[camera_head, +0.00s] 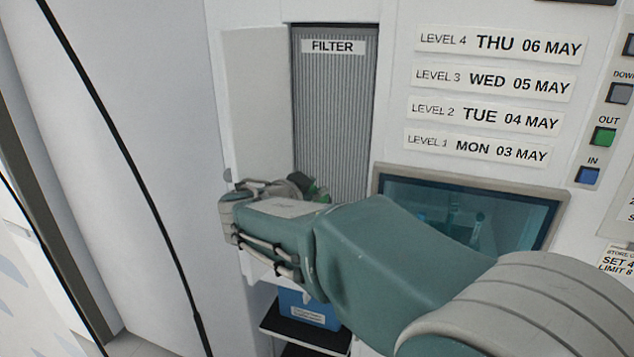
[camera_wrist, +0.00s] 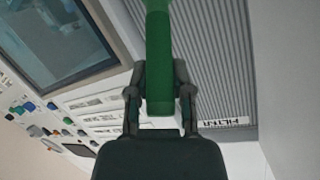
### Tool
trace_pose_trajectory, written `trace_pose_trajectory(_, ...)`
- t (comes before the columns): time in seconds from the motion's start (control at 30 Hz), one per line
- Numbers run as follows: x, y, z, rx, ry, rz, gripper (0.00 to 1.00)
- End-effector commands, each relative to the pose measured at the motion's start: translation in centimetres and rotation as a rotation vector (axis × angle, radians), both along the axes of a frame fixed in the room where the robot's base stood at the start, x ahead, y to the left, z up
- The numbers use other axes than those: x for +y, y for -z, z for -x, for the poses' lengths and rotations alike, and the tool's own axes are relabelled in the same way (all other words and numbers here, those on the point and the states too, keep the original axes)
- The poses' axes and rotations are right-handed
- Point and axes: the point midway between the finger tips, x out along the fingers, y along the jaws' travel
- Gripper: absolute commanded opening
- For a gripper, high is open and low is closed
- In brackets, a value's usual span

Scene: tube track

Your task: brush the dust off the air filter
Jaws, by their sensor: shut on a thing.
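The air filter (camera_head: 335,110) is a tall grey pleated panel labelled FILTER, set in a recess of the white machine. The filter also shows in the wrist view (camera_wrist: 215,60), with its label toward the bottom right. My gripper (camera_wrist: 160,95) is shut on a green handle (camera_wrist: 158,50), which I take to be the brush. In the head view only a small green part (camera_head: 318,190) of it shows at the filter's lower part; my wrist hides the rest. The brush's bristles are out of sight, so I cannot tell whether they touch the filter. Dust is not clearly visible.
An open white door panel (camera_head: 258,100) stands left of the filter. A dark window (camera_head: 460,212) is on the right, below several date labels (camera_head: 498,44). Buttons (camera_head: 603,137) line the right edge. A blue box (camera_head: 308,308) sits on a black shelf below my arm.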

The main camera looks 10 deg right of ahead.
Motion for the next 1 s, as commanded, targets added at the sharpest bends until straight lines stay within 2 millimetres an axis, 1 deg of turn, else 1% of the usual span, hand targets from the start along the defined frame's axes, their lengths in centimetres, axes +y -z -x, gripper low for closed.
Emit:
trace_pose_trajectory(0.53,2.6,-0.1,3.9,-0.001,-0.002,0.0,0.0)
trace_pose_trajectory(0.67,2.8,0.0,4.2,0.0,-0.001,0.0,0.0)
trace_pose_trajectory(1.0,2.8,0.0,4.2,0.0,0.0,0.0,0.0)
